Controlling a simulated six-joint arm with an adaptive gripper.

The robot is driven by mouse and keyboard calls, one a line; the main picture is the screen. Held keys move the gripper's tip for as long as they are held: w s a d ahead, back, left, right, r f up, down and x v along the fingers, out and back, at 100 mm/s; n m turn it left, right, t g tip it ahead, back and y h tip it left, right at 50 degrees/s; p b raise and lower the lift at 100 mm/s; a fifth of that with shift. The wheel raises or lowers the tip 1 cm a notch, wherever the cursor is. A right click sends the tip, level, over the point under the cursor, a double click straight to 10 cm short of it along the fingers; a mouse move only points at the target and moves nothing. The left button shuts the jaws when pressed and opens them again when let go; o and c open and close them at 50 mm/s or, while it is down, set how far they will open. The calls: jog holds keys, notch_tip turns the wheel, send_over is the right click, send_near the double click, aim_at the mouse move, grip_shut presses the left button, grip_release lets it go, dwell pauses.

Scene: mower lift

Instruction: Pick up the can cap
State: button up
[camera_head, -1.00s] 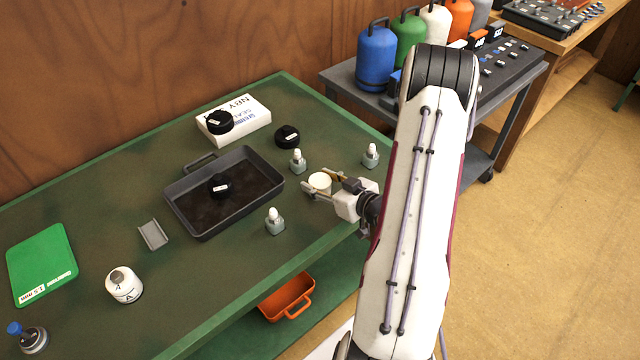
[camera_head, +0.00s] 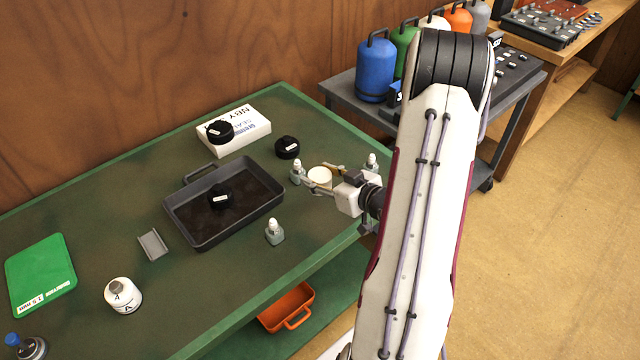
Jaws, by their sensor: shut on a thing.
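A small cream round piece (camera_head: 320,179), which looks like the can cap, sits between the fingers of my gripper (camera_head: 316,179). My gripper is shut on it, near the right edge of the green table (camera_head: 330,235). I cannot tell exactly how high it is above the table top. The end of one finger shows close to a small grey bottle with a white top (camera_head: 298,171); whether they touch is unclear. My arm covers the area to the right of the gripper.
Another small bottle (camera_head: 372,162) stands behind the gripper, and one (camera_head: 274,231) nearer the front edge. A dark tray (camera_head: 190,232) holds a black lid (camera_head: 220,197). More black lids lie on a white box (camera_head: 252,139) and on the table (camera_head: 287,147).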

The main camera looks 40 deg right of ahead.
aim_at(320, 175)
jog(key=shift+r, duration=2.05)
